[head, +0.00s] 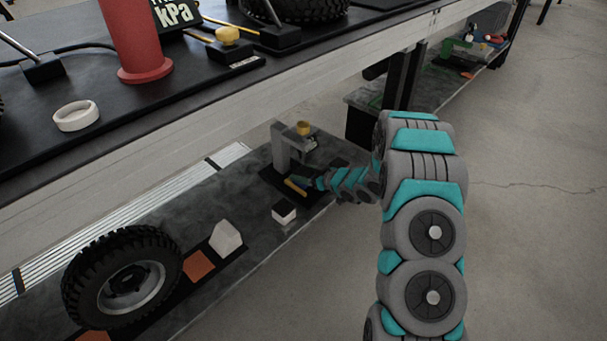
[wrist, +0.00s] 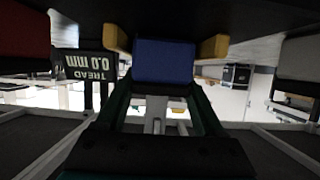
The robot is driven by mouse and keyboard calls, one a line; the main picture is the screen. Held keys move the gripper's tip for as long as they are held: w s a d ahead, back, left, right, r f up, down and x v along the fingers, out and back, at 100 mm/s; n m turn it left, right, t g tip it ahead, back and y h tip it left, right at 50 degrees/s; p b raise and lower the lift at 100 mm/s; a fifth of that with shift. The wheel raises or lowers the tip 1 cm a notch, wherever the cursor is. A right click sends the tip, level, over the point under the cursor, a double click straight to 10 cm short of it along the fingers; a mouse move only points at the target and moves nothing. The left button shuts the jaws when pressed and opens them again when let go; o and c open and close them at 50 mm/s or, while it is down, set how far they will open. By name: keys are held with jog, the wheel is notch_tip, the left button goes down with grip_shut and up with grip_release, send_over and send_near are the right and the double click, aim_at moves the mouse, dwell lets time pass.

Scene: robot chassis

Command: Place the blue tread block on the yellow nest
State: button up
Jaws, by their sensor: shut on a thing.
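The blue tread block (wrist: 164,61) is at the middle of the wrist view, between the fingers of my gripper (wrist: 160,85). My gripper is shut on it. Yellow pieces of the nest (wrist: 214,46) show on both sides of the block, close to it; whether the block touches them I cannot tell. In the head view a yellow strip of the nest (head: 295,187) lies on the lower shelf at the foot of a grey stand. My gripper (head: 308,183) reaches in there from the right. The block is too small or hidden to make out in the head view.
The grey gauge stand (head: 282,148) rises beside my gripper, and an upside-down tread display (wrist: 85,64) shows in the wrist view. A white-topped block (head: 284,211) and a tyre (head: 124,277) sit on the lower shelf. The bench edge (head: 230,105) overhangs it.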

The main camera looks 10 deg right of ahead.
jog(key=shift+f, duration=0.15)
jog(key=o, duration=1.5)
